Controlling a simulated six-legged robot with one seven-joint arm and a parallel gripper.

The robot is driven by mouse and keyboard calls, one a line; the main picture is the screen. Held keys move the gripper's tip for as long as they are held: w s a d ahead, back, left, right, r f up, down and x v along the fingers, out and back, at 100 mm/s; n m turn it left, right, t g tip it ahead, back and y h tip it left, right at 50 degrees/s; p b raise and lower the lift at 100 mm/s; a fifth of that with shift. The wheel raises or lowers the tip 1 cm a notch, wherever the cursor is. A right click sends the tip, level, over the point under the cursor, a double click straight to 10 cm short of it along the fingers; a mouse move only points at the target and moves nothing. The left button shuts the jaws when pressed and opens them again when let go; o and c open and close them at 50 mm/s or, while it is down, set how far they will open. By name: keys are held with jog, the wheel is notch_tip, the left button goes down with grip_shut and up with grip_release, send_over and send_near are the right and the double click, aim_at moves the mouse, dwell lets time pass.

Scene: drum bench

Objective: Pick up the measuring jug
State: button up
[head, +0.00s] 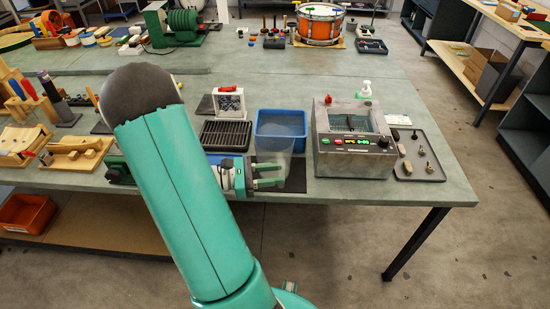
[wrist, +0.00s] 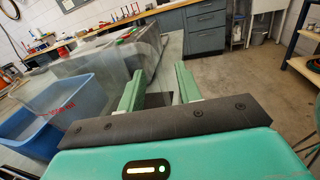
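The measuring jug (head: 279,132) is a clear, faintly grey see-through vessel. In the head view it stands upright near the bench's front edge, in front of a blue tub. In the wrist view the clear jug (wrist: 105,68) shows at left and centre, overlapping the left finger. My gripper (head: 276,176) lies low at the jug's front left, its fingers apart. In the wrist view my gripper (wrist: 160,88) also shows a gap between its fingers. I cannot tell whether a finger touches the jug. The jug's lower part is partly hidden by the fingers.
The blue tub (head: 282,116) stands close behind the jug; it also shows in the wrist view (wrist: 70,121). A grey machine (head: 352,161) with buttons is just right. A black rack (head: 226,136) is left. Bare bench lies right of the small-parts tray (head: 429,171).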

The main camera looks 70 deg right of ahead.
jog(key=x, duration=0.2)
jog(key=shift+s+d, duration=0.1)
jog(key=shift+s, duration=0.2)
grip_shut()
jog(key=shift+r, duration=0.2)
